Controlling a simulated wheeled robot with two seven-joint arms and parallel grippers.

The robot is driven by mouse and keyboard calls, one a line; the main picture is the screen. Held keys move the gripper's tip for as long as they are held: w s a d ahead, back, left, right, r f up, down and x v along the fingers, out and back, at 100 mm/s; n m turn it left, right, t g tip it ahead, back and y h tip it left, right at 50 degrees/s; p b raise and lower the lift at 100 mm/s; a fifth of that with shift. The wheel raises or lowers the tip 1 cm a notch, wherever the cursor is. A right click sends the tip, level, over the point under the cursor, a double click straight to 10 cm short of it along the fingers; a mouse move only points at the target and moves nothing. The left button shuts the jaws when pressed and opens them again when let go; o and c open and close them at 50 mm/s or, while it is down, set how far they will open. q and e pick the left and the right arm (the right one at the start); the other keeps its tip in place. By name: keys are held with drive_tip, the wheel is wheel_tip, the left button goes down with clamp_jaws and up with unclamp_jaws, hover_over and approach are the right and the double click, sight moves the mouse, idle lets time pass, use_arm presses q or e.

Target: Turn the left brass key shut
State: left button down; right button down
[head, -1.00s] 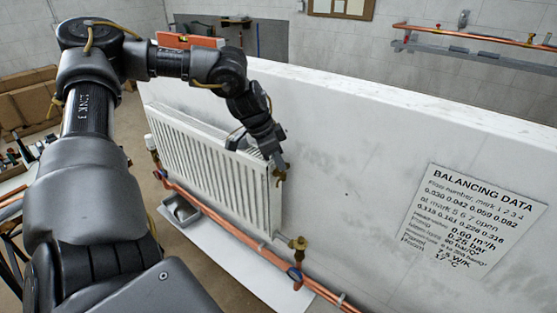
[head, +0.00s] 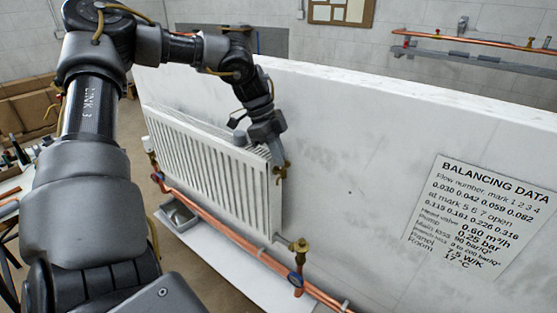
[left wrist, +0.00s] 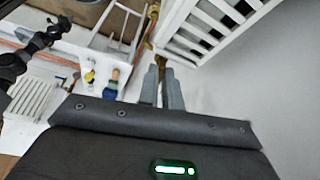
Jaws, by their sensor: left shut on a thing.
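The white radiator (head: 205,165) hangs on the near face of the pale wall. The brass key (head: 282,173) is at the top of its right end, small and partly covered by my left gripper. My left gripper (head: 278,158) comes down from above and is shut on the key. In the left wrist view, the two grey fingers (left wrist: 161,72) are close together, with brass (left wrist: 153,38) just beyond their tips beside the radiator's slatted end (left wrist: 205,25). The key's exact angle is too small to tell. My right gripper is not in view.
A brass valve (head: 300,246) stands below the radiator's right end. Copper pipe (head: 225,231) runs along the wall's foot, above a grey tray (head: 180,213). A balancing data sign (head: 478,218) is on the wall at right. Cardboard boxes (head: 28,103) stand at far left.

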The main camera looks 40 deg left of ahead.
use_arm(q)
drive_tip(key=shift+w+m+g, duration=0.15)
drive_tip(key=shift+m+g, duration=0.35)
drive_tip(key=shift+m, duration=1.1)
drive_tip(key=c, duration=1.9)
unclamp_jaws()
drive_tip(key=shift+a, duration=0.1)
drive_tip(key=shift+a+r+b, duration=0.1)
drive_tip(key=shift+r+b, duration=0.15)
drive_tip(key=shift+b, duration=0.1)
drive_tip(key=b+v, duration=0.1)
drive_tip(key=v, duration=0.9)
drive_tip(key=shift+a+r, duration=0.1)
